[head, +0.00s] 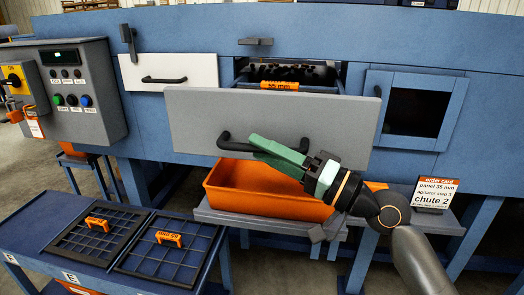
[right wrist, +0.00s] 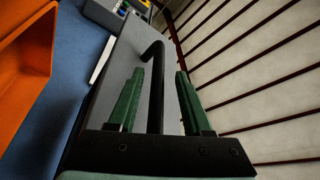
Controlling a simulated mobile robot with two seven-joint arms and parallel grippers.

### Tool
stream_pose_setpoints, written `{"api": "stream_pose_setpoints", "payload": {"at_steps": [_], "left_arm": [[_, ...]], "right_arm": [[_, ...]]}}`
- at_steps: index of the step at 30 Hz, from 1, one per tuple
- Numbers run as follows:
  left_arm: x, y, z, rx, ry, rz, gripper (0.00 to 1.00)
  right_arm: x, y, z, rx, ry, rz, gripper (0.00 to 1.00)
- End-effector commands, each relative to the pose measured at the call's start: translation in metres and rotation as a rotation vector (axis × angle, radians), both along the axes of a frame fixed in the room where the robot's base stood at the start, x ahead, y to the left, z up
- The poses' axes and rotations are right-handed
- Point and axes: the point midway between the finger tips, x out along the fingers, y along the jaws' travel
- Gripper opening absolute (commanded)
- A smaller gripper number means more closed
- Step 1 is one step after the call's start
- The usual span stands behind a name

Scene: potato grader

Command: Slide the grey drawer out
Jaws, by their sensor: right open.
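The grey drawer (head: 400,115) has a wide plain front that stands forward of the blue machine; its dark interior and an orange-labelled panel (head: 280,86) show behind the front's top edge. Its black bar handle (head: 224,142) is partly covered by my right gripper (head: 254,147). In the right wrist view the handle (right wrist: 156,95) runs between the two green fingers of my right gripper (right wrist: 160,72), with gaps at the sides. The gripper is open around the bar. My left gripper is not in view.
An orange bin (head: 225,180) sits on a shelf below the drawer. A white drawer (head: 190,68) is at the upper left. A control box (head: 90,118) is further left. A blue table (head: 30,225) with two grid panels stands at the front left. An order card (head: 436,193) stands at the right.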

Motion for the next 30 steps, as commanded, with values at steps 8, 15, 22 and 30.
{"api": "stream_pose_setpoints", "payload": {"at_steps": [8, 15, 22, 30], "left_arm": [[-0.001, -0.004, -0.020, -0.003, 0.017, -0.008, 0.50], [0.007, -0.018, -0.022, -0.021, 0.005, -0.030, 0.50], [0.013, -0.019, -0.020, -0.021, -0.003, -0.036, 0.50], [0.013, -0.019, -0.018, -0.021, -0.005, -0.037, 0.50]], "right_arm": [[-0.028, -0.049, -0.018, -0.004, 0.002, -0.003, 0.50], [-0.050, -0.085, -0.026, -0.003, 0.003, 0.000, 0.50], [-0.057, -0.097, -0.026, -0.003, 0.002, 0.003, 0.50], [-0.057, -0.097, -0.026, -0.003, 0.002, 0.002, 0.50]]}}
